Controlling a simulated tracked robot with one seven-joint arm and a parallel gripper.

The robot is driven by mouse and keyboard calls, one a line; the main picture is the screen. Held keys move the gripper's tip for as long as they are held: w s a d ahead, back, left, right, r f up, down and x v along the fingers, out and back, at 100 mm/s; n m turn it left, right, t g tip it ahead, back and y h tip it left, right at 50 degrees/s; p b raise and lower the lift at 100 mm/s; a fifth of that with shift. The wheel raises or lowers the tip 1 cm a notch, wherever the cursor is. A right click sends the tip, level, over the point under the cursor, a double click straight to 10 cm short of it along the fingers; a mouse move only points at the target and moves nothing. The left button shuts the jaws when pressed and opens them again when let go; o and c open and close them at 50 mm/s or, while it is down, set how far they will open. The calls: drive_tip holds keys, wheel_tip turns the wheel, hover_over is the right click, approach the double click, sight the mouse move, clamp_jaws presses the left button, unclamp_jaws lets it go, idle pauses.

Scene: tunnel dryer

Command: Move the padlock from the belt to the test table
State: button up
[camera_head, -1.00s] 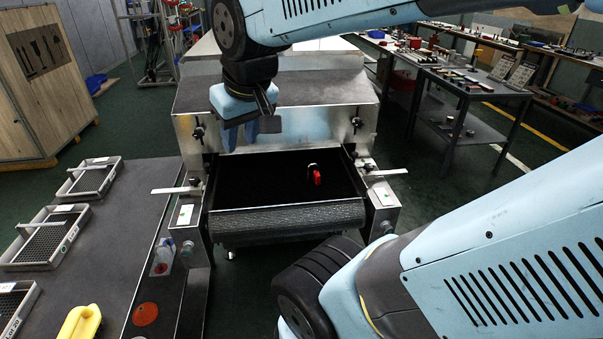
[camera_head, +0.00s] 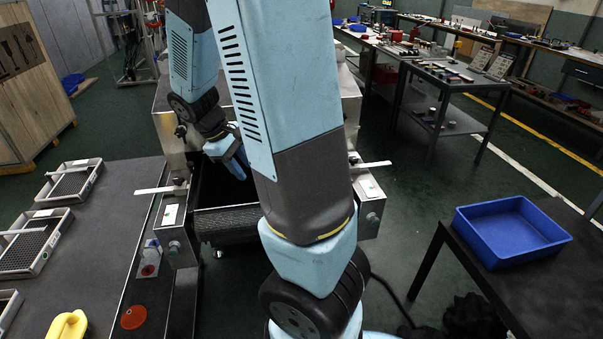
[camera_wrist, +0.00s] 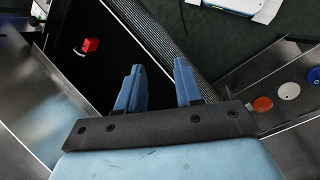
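The red padlock (camera_wrist: 90,45) lies on the black belt (camera_wrist: 112,68) in the wrist view, its pale shackle towards the lower left. In the head view my arm hides the padlock and most of the belt, whose front edge (camera_head: 226,222) shows. My gripper (camera_wrist: 160,70) has its two blue fingers apart with nothing between them. It is to the right of the padlock in the wrist view and not touching it. In the head view my gripper (camera_head: 238,160) is over the left part of the belt opening. Which table is the test table is unclear.
Metal side walls and latches (camera_head: 174,192) flank the belt. On the left is a dark bench (camera_head: 110,235) with mesh trays and a yellow object (camera_head: 67,325). A blue bin (camera_head: 510,232) stands on a dark table (camera_head: 540,295) at right. A cluttered table (camera_head: 455,80) stands farther back.

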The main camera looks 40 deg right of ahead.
drive_tip(key=w+d+f+n+g+h, duration=0.1)
drive_tip(key=d+f+h, duration=0.1)
drive_tip(key=f, duration=0.1)
drive_tip(key=w+d+f+n+g+h, duration=0.1)
drive_tip(key=d+f+h, duration=0.1)
drive_tip(key=d+f, duration=0.1)
drive_tip(key=w+d+f+n+g+h, duration=0.1)
drive_tip(key=d+f+n, duration=0.1)
drive_tip(key=f, duration=0.2)
drive_tip(key=shift+d+f+h, duration=0.15)
drive_tip(key=shift+f+h, duration=0.1)
drive_tip(key=shift+h, duration=0.15)
drive_tip(key=w+d+f+n+h, duration=0.1)
drive_tip(key=d+h, duration=0.1)
drive_tip(key=w+d+f+n+h, duration=0.1)
drive_tip(key=n+h, duration=0.1)
drive_tip(key=w+d+f+n+h, duration=0.1)
drive_tip(key=d+n+h, duration=0.1)
drive_tip(key=shift+w+d+f, duration=0.1)
drive_tip(key=shift+w+d, duration=0.05)
drive_tip(key=shift+d, duration=0.15)
drive_tip(key=shift+w+d+n+t+h, duration=0.35)
drive_tip(key=shift+w+n+h, duration=0.3)
drive_tip(key=shift+n, duration=0.25)
drive_tip(key=shift+h, duration=0.25)
drive_tip(key=x, duration=1.4)
drive_tip(key=shift+w, duration=0.15)
clamp_jaws()
